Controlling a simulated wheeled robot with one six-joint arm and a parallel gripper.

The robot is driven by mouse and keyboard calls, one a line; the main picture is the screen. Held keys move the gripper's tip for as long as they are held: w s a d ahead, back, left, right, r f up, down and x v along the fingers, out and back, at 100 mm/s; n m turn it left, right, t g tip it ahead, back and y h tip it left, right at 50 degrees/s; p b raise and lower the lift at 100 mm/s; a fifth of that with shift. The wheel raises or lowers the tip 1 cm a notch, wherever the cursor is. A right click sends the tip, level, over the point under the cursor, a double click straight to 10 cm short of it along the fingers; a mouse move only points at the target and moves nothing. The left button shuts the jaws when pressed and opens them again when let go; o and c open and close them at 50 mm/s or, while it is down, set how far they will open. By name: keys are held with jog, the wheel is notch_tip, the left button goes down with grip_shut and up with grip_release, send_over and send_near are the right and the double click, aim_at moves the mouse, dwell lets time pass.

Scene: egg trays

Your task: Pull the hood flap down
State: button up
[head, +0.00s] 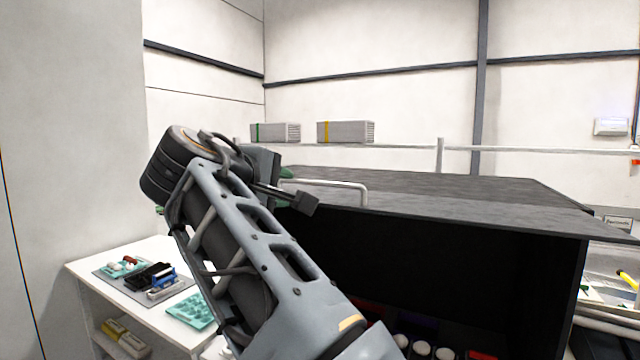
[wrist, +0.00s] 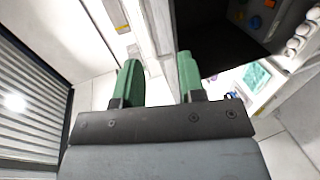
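The hood flap (head: 450,198) is a dark grey panel, raised and roughly level above the hood's black interior. A pale bar handle (head: 330,184) stands on its left part, near the front edge. My gripper (head: 286,178) is at the handle's left end in the head view, partly hidden behind my own arm. In the wrist view, the green fingers of my gripper (wrist: 160,78) are apart. A pale strip shows between and beyond them; I cannot tell whether it is the handle. No grip on the handle is visible.
Several white round objects (head: 422,348) sit low in the hood opening. A white shelf unit (head: 85,268) at left bears a teal tray (head: 192,310) and small items. Two grey stacks (head: 345,132) stand behind the hood. Free air lies above the flap.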

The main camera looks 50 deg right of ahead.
aim_at(320, 183)
jog(key=shift+h, duration=0.4)
jog(key=p+x, duration=0.1)
jog(key=x, duration=0.3)
jog(key=r+p+x, duration=0.1)
jog(key=x, duration=0.3)
jog(key=s+p+x, duration=0.1)
jog(key=x, duration=0.3)
jog(key=shift+d+r, duration=0.3)
jog(key=shift+r, duration=0.15)
jog(key=shift+p+x, duration=0.3)
jog(key=shift+x, duration=0.5)
jog(key=shift+f, duration=0.15)
jog(key=shift+c, duration=0.2)
grip_shut()
